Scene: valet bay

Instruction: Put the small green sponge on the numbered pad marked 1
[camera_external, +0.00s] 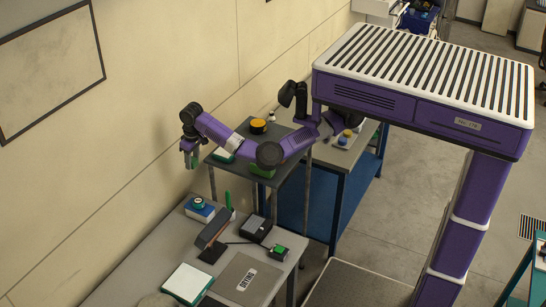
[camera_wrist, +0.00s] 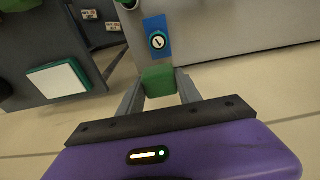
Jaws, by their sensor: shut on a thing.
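My gripper (camera_external: 190,162) is shut on the small green sponge (camera_external: 195,160), in the air near the wall, above and behind the grey workbench. In the wrist view the sponge (camera_wrist: 159,80) sits as a green block between the two fingertips (camera_wrist: 159,92). I cannot make out a pad marked 1 in either view. The wrist view shows a blue plate with a round, white-ringed dial (camera_wrist: 157,40) just beyond the sponge; its mark is too small to read surely.
On the near bench (camera_external: 160,255) are a blue-and-white box with a teal knob (camera_external: 199,208), a dark lamp (camera_external: 213,232), a black device (camera_external: 255,228) and a white green-edged pad (camera_external: 188,283). A dark raised table (camera_external: 240,150) stands behind. The wall (camera_external: 130,150) is close on the left.

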